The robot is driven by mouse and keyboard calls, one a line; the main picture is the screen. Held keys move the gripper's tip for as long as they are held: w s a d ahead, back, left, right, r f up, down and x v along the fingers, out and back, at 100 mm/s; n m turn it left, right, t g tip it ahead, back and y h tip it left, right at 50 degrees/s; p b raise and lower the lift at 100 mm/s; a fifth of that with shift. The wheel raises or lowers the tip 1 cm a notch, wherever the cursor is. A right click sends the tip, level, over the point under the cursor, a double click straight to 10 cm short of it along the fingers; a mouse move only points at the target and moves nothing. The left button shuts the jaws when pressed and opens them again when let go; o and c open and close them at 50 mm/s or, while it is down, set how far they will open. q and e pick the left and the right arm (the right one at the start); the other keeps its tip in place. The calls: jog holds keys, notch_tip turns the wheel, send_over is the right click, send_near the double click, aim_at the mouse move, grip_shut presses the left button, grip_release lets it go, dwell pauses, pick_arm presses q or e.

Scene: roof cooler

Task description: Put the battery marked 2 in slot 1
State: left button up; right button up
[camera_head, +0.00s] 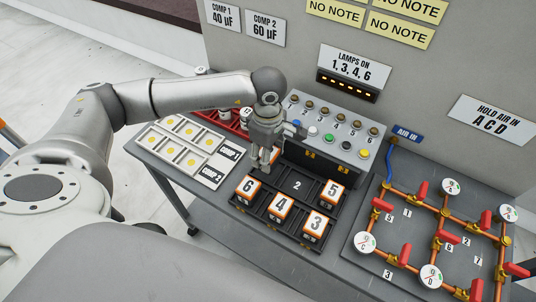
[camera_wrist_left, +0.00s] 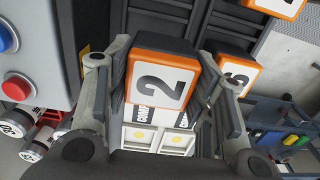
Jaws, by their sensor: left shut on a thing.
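The battery marked 2 (camera_wrist_left: 160,82), white-faced with an orange rim and dark sides, is between the fingers of my left gripper (camera_wrist_left: 162,95) in the left wrist view. In the head view my left gripper (camera_head: 265,165) points down at the back left of the dark battery tray (camera_head: 262,212), and only a bit of orange shows beside its fingers. Slot 1 is hidden behind the gripper, so I cannot tell whether the battery is in the slot or above it. The slot marked 2 (camera_head: 296,186) is empty.
Batteries marked 6 (camera_head: 247,189), 4 (camera_head: 281,208), 3 (camera_head: 317,225) and 5 (camera_head: 332,192) stand in the tray. A button panel (camera_head: 322,142) rises close behind. A white component board (camera_head: 185,148) lies left; copper pipework with red valves (camera_head: 422,195) is right.

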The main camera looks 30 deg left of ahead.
pick_arm(q)
jog(key=shift+w+a+f, duration=0.15)
jog(key=shift+w+f, duration=0.2)
jog(key=shift+f, duration=0.05)
jog(key=shift+w+a+f+p, duration=0.1)
jog(key=shift+w+f+p, duration=0.05)
jog(key=shift+f+p, duration=0.25)
notch_tip(320, 180, down, 2)
jog(key=shift+p, duration=0.7)
jog(key=shift+f, duration=0.3)
jog(key=shift+f, duration=0.1)
jog(key=shift+f, duration=0.15)
jog(key=o, duration=1)
jog(key=shift+c, duration=0.2)
